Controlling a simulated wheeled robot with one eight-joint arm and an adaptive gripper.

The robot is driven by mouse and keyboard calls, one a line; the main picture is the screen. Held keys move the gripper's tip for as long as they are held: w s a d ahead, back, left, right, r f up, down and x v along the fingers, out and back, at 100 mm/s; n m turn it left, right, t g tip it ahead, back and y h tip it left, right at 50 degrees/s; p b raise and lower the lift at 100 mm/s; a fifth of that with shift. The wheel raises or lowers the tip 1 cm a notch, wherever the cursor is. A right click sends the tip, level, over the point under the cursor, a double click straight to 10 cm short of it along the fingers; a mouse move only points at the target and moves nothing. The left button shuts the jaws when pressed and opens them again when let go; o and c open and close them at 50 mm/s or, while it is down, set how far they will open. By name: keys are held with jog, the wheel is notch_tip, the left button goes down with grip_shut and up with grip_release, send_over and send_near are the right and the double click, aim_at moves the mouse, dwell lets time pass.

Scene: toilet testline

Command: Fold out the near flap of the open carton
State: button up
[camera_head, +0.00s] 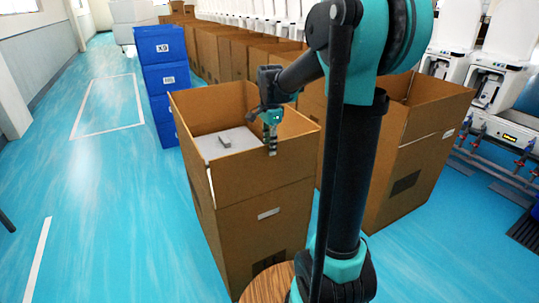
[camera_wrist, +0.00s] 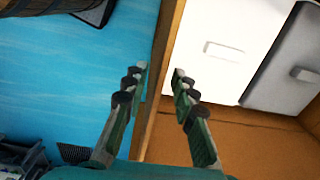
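The open brown carton (camera_head: 245,240) stands on the floor in front of me with its flaps upright. Its near flap (camera_head: 245,182) stands up along the near side. My gripper (camera_head: 271,148) points down at the top edge of this flap, right of the edge's middle. In the wrist view the flap's edge (camera_wrist: 158,85) runs as a thin brown strip between the two fingers of my gripper (camera_wrist: 159,74). The fingers are apart, one on the floor side and one on the inside, with gaps visible. A white and grey content (camera_head: 226,143) lies inside the carton; it also shows in the wrist view (camera_wrist: 215,50).
Another open carton (camera_head: 415,150) stands close on the right, partly behind my arm. Blue stacked crates (camera_head: 168,80) stand behind on the left. More cartons (camera_head: 225,50) line the back. White toilet units (camera_head: 495,90) stand at the right. The blue floor (camera_head: 100,200) at the left is clear.

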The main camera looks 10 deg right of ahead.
aim_at(269, 169)
jog(key=shift+f, duration=1.85)
jog(key=shift+c, duration=0.3)
grip_shut()
